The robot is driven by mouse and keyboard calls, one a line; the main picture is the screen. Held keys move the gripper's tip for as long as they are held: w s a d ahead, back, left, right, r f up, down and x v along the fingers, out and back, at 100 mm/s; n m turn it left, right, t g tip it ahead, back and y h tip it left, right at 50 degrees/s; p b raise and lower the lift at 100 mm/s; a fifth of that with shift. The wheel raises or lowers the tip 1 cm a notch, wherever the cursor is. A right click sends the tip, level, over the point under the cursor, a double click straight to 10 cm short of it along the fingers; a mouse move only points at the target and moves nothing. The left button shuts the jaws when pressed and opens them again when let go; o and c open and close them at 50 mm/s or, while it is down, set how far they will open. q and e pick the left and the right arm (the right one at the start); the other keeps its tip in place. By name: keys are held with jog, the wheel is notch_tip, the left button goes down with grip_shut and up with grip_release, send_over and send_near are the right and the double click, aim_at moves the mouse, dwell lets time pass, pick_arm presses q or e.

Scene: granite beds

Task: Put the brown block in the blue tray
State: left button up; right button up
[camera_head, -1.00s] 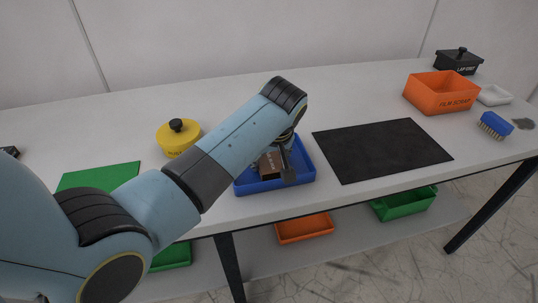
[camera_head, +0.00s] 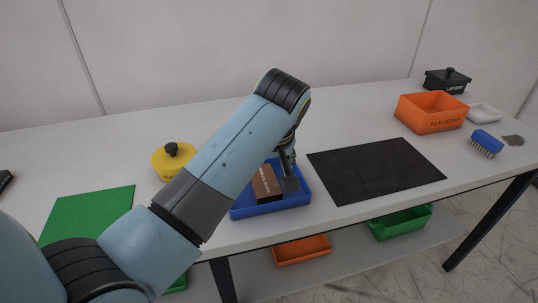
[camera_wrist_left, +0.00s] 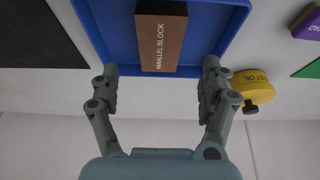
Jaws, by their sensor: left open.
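The brown block (camera_head: 266,184) rests inside the blue tray (camera_head: 299,201), tilted against its left part in the head view. In the left wrist view the block (camera_wrist_left: 162,42) shows its "PARALLEL BLOCK" lettering, with the tray (camera_wrist_left: 108,32) around it. My left gripper (camera_head: 290,180) is above the tray beside the block. In the left wrist view its fingers (camera_wrist_left: 160,90) are spread wide, with a gap on both sides of the block, and hold nothing. My arm hides part of the tray's left and far sides. My right gripper is not in view.
A yellow lidded pot (camera_head: 168,163) and a green mat (camera_head: 85,215) are left of the tray. A black mat (camera_head: 375,170) lies clear to the right. An orange bin (camera_head: 432,113), blue brush (camera_head: 487,141) and black lidded box (camera_head: 446,82) stand further right.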

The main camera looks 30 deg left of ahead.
pick_arm(q)
jog(key=v, duration=0.4)
jog(key=shift+s+d+r, duration=0.1)
jog(key=shift+r, duration=0.25)
dwell(0.3)
